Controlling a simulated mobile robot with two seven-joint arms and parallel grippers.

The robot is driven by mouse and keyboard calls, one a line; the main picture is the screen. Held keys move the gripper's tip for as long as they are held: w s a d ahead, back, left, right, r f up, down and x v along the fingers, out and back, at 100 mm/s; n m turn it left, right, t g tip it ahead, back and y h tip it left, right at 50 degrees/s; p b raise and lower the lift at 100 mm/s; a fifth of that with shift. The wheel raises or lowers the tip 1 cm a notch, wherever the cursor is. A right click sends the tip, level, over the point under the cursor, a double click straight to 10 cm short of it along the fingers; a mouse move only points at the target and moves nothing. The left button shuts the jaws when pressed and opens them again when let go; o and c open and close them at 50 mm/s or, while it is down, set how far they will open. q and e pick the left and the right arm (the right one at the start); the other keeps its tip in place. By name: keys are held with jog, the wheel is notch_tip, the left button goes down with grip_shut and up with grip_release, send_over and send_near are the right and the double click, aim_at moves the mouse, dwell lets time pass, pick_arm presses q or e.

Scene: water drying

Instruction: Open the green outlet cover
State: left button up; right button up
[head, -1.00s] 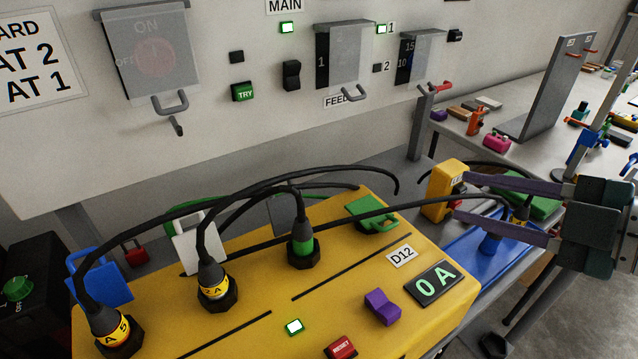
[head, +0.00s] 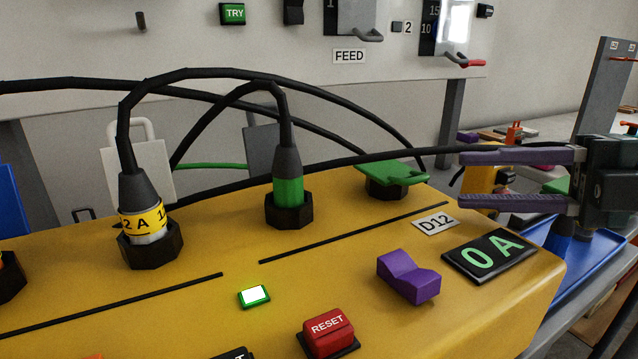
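The green outlet cover (head: 392,172) lies flat and closed over a black outlet at the back right of the yellow box (head: 330,240). Its handle end points right, towards my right gripper (head: 462,180). The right gripper has two long purple fingers, held apart with nothing between them. It is just right of the cover in the picture, not visibly touching it. A black cable passes behind the cover and near the fingers. My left gripper is out of view.
A green plug (head: 288,190) and a yellow-banded plug (head: 142,220) stand in outlets left of the cover, with cables arching above. A purple rocker switch (head: 408,276), a red RESET button (head: 328,332) and a "0 A" display (head: 489,256) sit on the box's front. A blue tray (head: 590,266) is at right.

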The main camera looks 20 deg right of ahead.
aim_at(420, 180)
jog(key=x, duration=0.5)
jog(key=shift+w+a+b, duration=0.2)
jog(key=shift+a+b, duration=0.05)
jog(key=shift+b, duration=0.05)
jog(key=shift+c, duration=0.2)
grip_shut()
dwell(1.0)
